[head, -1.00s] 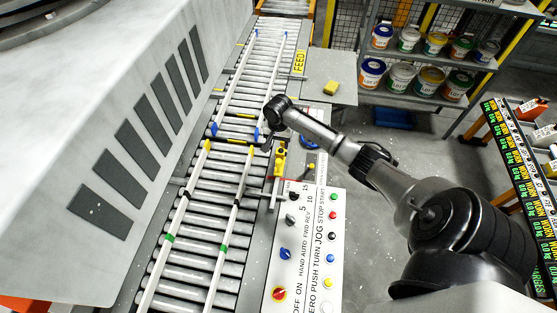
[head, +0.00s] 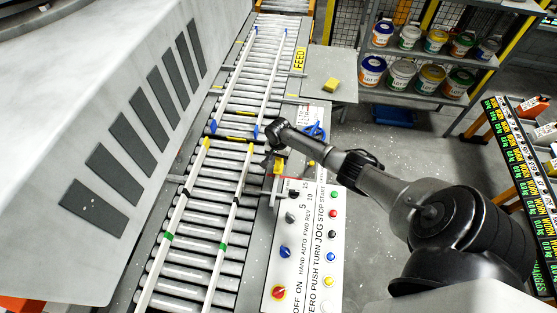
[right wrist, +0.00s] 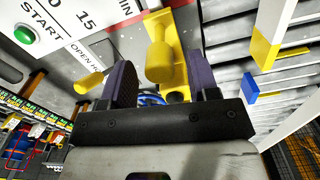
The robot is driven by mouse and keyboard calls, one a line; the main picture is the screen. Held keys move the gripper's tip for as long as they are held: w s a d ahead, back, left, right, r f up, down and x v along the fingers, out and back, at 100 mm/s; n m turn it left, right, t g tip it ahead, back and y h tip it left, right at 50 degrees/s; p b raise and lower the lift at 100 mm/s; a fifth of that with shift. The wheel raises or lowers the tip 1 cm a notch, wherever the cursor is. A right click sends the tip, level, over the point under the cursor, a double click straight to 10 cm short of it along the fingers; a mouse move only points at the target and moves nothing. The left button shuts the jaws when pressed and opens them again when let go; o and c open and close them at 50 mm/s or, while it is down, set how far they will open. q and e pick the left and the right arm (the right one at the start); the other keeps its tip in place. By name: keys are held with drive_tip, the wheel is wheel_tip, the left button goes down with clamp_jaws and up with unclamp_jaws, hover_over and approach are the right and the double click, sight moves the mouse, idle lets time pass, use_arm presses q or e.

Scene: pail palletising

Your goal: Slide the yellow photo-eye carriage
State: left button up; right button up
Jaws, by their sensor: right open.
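The yellow photo-eye carriage (head: 279,167) sits at the conveyor's right edge, just above the control panel in the head view. My right gripper (head: 270,158) is over it and hides part of it. In the right wrist view the carriage's rounded yellow knob (right wrist: 160,62) stands between the two dark fingers of my right gripper (right wrist: 160,78). The fingers are open, one on each side of the knob, with a visible gap on both sides. My left gripper is not in view.
The control panel (head: 307,240) with coloured buttons lies just below the gripper. The roller conveyor (head: 193,230) with white guide rails runs along its left. A blue handwheel-like part (head: 316,131) is close on the right. A yellow block (head: 331,85) lies on a grey plate.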

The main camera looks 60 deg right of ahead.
drive_tip(key=shift+f, duration=0.75)
drive_tip(key=shift+c, duration=0.4)
clamp_jaws()
